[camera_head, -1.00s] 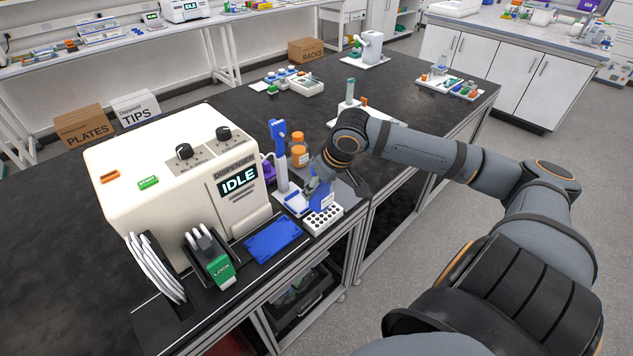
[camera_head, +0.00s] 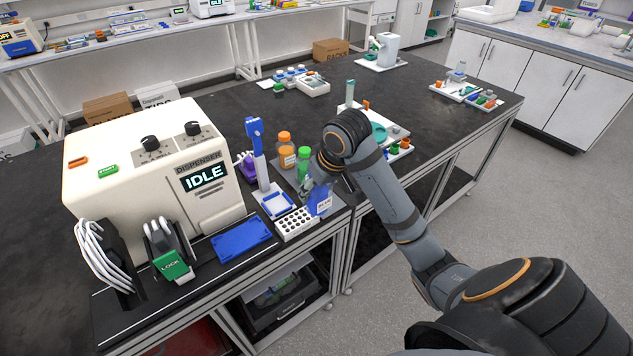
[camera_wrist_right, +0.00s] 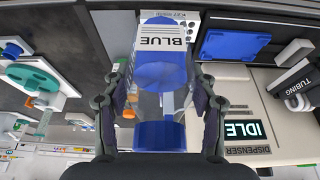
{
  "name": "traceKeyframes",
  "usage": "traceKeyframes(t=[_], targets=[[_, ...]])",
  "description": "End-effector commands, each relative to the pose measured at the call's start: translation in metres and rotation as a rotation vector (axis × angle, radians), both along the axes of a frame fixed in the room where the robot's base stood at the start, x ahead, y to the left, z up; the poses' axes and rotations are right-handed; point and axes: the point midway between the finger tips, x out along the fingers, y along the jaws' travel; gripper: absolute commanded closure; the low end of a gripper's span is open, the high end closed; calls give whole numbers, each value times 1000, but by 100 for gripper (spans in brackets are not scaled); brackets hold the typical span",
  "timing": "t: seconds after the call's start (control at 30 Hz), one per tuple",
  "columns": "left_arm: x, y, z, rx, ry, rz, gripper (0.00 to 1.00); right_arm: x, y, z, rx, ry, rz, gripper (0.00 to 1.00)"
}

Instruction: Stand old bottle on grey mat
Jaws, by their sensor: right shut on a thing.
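My right gripper (camera_head: 322,178) is shut on a clear bottle with blue contents and a white label reading BLUE, seen close in the right wrist view (camera_wrist_right: 162,75). In the head view the blue bottle (camera_head: 320,200) is near upright, just behind the white tube rack, partly hidden by the gripper. I cannot tell whether its base touches anything. A grey mat (camera_head: 338,204) shows in part beside it, largely covered by the bottle and my arm. My left gripper is not in view.
The dispenser (camera_head: 140,165), reading IDLE, stands at left. A white tube rack (camera_head: 296,224), blue pad (camera_head: 241,238) and upright blue-topped stand (camera_head: 257,150) are close by. An orange bottle (camera_head: 286,152) and green-capped bottle (camera_head: 304,160) stand behind the gripper.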

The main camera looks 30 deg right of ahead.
Motion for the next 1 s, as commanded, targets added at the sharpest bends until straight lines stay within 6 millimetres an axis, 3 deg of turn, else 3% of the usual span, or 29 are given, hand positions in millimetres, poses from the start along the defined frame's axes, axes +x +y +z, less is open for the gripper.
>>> traceKeyframes(t=[0.1,0.2,0.47,0.6,0.8,1.0], targets=[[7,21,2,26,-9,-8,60,0,0,0,-1,0,0,84],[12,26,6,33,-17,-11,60,8,-8,-4,-4,3,-2,84],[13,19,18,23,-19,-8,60,60,-59,-34,1,4,-5,84],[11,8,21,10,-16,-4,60,80,-78,-66,2,5,-3,84],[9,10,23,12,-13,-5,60,96,-93,-90,0,-1,-1,84],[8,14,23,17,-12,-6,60,99,-96,-98,0,1,0,84]])
